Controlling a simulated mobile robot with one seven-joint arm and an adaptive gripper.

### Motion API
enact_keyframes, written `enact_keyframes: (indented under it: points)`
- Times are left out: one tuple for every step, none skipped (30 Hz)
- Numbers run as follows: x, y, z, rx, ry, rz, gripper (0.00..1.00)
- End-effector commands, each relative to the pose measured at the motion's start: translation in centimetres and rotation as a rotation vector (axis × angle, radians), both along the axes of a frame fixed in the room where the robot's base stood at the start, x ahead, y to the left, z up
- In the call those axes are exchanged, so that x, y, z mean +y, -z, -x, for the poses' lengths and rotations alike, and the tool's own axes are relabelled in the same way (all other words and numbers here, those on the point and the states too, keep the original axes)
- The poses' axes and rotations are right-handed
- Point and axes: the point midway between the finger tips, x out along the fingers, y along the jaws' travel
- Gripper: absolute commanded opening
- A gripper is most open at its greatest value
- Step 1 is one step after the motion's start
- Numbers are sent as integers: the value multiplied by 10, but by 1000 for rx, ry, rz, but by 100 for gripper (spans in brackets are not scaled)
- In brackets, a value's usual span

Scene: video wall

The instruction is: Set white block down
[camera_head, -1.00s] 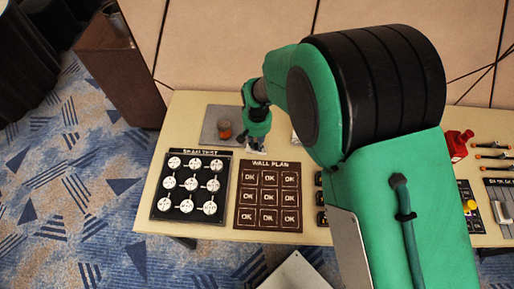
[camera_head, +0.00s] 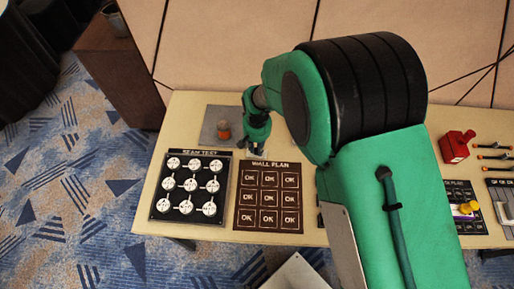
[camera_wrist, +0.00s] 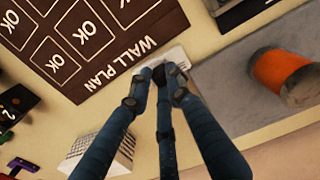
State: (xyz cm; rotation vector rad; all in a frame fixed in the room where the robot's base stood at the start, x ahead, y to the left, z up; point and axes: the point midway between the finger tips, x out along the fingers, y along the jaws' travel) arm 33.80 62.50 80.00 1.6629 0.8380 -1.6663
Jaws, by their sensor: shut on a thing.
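My gripper (camera_head: 256,148) is low over the table, just behind the WALL PLAN board (camera_head: 268,196). In the wrist view my gripper's dark blue fingers (camera_wrist: 162,76) come together at a white block (camera_wrist: 178,54), mostly hidden behind them. The block is beside the lettered edge of the board (camera_wrist: 85,40). I cannot tell whether it touches the table. A second white block (camera_wrist: 112,150), with fine lines on its side, stands on the table at the lower left of the wrist view.
An orange cylinder (camera_head: 223,130) is on a grey mat (camera_head: 212,118) left of my gripper. The BEAM TEST board (camera_head: 190,188) with white discs lies at the left. A red object (camera_head: 457,146) and small tools (camera_head: 493,151) are at the right. Bare tabletop (camera_wrist: 205,38) shows near the fingers.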

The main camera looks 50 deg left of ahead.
Motion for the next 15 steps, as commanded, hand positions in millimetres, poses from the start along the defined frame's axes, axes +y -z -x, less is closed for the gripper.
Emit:
enact_keyframes:
  points:
    - [0, 1, 0, 0, 0, 0, 0]
    - [0, 2, 0, 0, 0, 0, 0]
    - [0, 3, 0, 0, 0, 0, 0]
    - [0, 3, 0, 0, 0, 0, 0]
    - [0, 3, 0, 0, 0, 0, 24]
    - [0, 3, 0, 0, 0, 0, 32]
    - [0, 3, 0, 0, 0, 0, 37]
    - [0, 3, 0, 0, 0, 0, 37]
    - [0, 3, 0, 0, 0, 0, 37]
    - [0, 3, 0, 0, 0, 0, 37]
    - [0, 3, 0, 0, 0, 0, 37]
    - [0, 3, 0, 0, 0, 0, 37]
    - [0, 3, 0, 0, 0, 0, 37]
    - [0, 3, 0, 0, 0, 0, 37]
    - [0, 3, 0, 0, 0, 0, 37]
